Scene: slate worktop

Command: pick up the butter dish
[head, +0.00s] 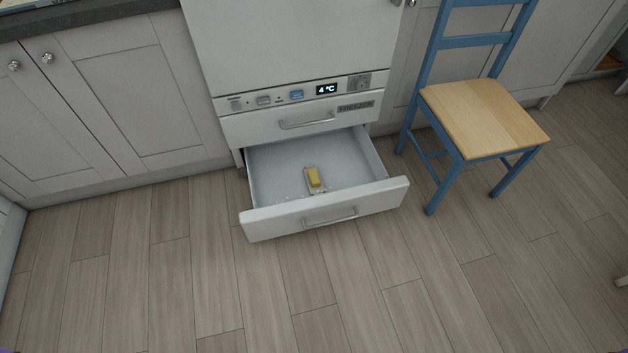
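The butter dish (320,190) lies in the open bottom drawer of the white fridge-freezer. It is a small flat dish, and a yellow block of butter (314,177) rests on it. It is near the middle of the drawer, towards the front wall. The dish is small in the picture, so its exact shape is hard to tell. Neither of my grippers shows in the head view.
The drawer (270,221) is pulled out over the wooden floor (290,310), with its top open. A closed drawer (290,127) sits above it. A blue chair (485,115) with a wooden seat stands to the right. White cupboards (120,110) line the left. The floor in front is clear.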

